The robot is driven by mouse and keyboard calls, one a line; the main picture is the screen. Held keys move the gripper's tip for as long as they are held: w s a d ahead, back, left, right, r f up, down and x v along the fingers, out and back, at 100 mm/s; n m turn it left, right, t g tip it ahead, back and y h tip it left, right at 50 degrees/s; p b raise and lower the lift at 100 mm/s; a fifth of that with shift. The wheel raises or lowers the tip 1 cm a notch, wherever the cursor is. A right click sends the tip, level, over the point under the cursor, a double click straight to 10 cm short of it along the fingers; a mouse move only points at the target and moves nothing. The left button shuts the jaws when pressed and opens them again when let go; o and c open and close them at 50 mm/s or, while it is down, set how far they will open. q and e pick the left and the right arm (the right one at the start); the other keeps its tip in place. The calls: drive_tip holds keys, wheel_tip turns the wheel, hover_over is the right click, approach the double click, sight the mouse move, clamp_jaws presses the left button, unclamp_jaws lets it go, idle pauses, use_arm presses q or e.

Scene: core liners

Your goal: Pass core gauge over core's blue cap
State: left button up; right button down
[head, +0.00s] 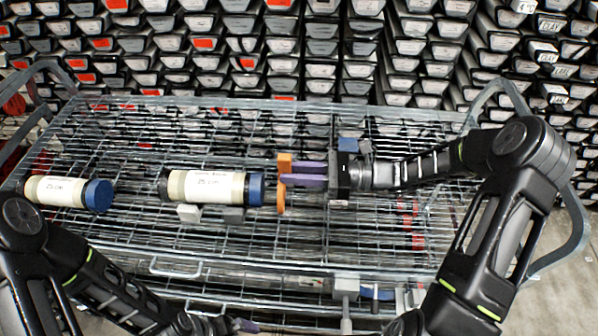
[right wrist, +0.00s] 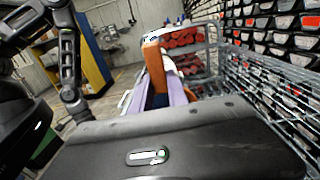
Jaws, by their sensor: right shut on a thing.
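The core (head: 210,186) is a pale labelled cylinder lying along the rack, with its blue cap (head: 256,189) at its right end. A second, similar core (head: 60,190) with a blue cap lies further left. The core gauge (head: 284,163) is orange and seen nearly edge-on, upright just right of the nearer blue cap, with a small gap showing. My right gripper (head: 290,175) is shut on the gauge with its purple fingers. The orange gauge (right wrist: 155,65) also rises beyond the fingers in the right wrist view; the core is hidden there. My left gripper (head: 242,325) shows only partly at the bottom edge.
The cores lie on a wire-mesh cart (head: 130,240) with raised end handles. Small grey blocks (head: 189,213) sit by the nearer core. A wall of stacked core trays (head: 320,50) stands behind. The mesh front of the cores is mostly clear.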

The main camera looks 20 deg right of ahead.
drive_tip(key=x, duration=0.7)
idle(1.0)
drive_tip(key=shift+d, duration=0.15)
idle(1.1)
drive_tip(key=p+v, duration=0.1)
drive_tip(key=v, duration=0.6)
drive_tip(key=shift+s+d, duration=0.2)
drive_tip(key=shift+d, duration=0.1)
idle(0.9)
idle(0.4)
